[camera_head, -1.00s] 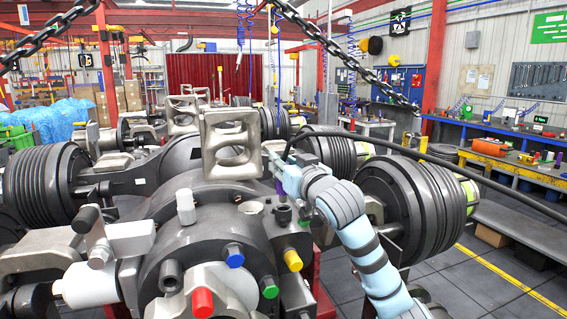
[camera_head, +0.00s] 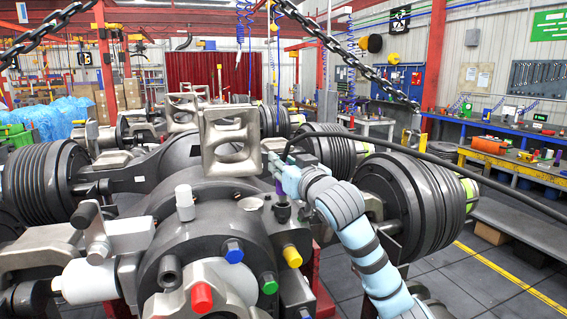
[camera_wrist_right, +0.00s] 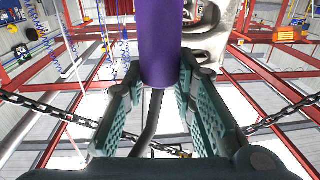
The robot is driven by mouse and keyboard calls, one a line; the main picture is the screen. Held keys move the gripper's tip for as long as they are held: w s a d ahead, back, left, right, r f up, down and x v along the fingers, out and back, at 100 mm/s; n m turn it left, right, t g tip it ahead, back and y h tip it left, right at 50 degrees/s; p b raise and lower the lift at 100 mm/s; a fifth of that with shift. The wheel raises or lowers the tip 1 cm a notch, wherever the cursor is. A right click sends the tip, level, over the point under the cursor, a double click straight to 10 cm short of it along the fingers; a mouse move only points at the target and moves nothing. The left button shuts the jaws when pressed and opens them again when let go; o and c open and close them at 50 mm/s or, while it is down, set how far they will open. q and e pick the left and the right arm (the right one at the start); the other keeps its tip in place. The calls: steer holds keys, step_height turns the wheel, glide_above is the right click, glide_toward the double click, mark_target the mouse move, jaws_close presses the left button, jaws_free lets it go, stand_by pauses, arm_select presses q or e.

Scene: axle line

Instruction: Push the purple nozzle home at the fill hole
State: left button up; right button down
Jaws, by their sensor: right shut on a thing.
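The purple nozzle (camera_head: 282,213) stands upright at the top of the grey axle housing (camera_head: 205,240), right of centre in the head view. Its lower end is at the dark fitting of the fill hole, which it mostly covers. I cannot tell how deep it sits. My right gripper (camera_head: 279,181) is shut around the nozzle. In the right wrist view the nozzle (camera_wrist_right: 160,45) is a smooth purple cylinder between the teal fingers (camera_wrist_right: 158,85). My left gripper is not in view.
A black hose (camera_head: 400,150) arcs from the right gripper to the right. A cast bracket (camera_head: 230,140) stands just left of the gripper. Red (camera_head: 202,296), blue (camera_head: 232,251), green (camera_head: 269,286) and yellow (camera_head: 292,256) plugs sit on the housing front. Chains hang overhead.

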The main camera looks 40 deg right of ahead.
steer(key=shift+f+b, duration=1)
steer(key=shift+f, duration=0.45)
steer(key=shift+f, duration=0.1)
steer(key=c, duration=1.2)
jaws_free()
steer(key=shift+c, duration=0.2)
steer(key=v, duration=0.7)
steer(key=shift+s, duration=0.4)
steer(key=shift+w, duration=0.2)
steer(key=shift+s, duration=0.1)
